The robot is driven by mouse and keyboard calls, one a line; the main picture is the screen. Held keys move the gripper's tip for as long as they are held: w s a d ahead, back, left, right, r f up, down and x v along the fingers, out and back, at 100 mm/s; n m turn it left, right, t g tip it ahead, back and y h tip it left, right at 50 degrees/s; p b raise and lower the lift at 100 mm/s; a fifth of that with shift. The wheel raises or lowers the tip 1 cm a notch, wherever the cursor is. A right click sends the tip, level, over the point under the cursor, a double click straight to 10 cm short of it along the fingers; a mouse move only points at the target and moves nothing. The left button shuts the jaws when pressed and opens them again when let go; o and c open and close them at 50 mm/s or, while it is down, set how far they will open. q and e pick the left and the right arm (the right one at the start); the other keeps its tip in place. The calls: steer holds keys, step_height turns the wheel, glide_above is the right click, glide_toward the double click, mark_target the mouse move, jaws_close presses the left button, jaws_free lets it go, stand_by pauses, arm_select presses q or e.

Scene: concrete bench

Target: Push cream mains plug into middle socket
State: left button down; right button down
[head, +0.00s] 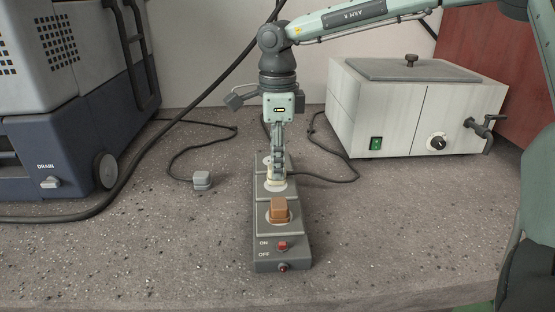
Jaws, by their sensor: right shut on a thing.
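A grey power strip (265,241) lies lengthwise on the bench, with sockets in a row and red ON/OFF controls at its near end. A brown plug (280,210) sits in the nearest socket. My right gripper (278,172) points straight down over the middle socket and is shut on the cream plug (276,184). The plug is right at that socket's face; the fingers partly hide it, so I cannot tell how deep it sits. The far socket (266,160) is partly hidden behind the gripper. My left gripper is not in view.
A grey plug (202,179) lies loose on the bench left of the strip. A white bath-like box (390,118) with knob and tap stands at back right. A blue-grey machine (75,140) fills the left. Dark cables cross the back. The front bench is clear.

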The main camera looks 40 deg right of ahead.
steer(key=shift+b, duration=0.85)
stand_by(1.9)
steer(key=shift+f+b, duration=0.6)
steer(key=shift+f, duration=0.05)
steer(key=c, duration=1.2)
jaws_free()
steer(key=shift+r, duration=0.1)
step_height(320, 180, up, 12)
steer(key=shift+f, duration=0.1)
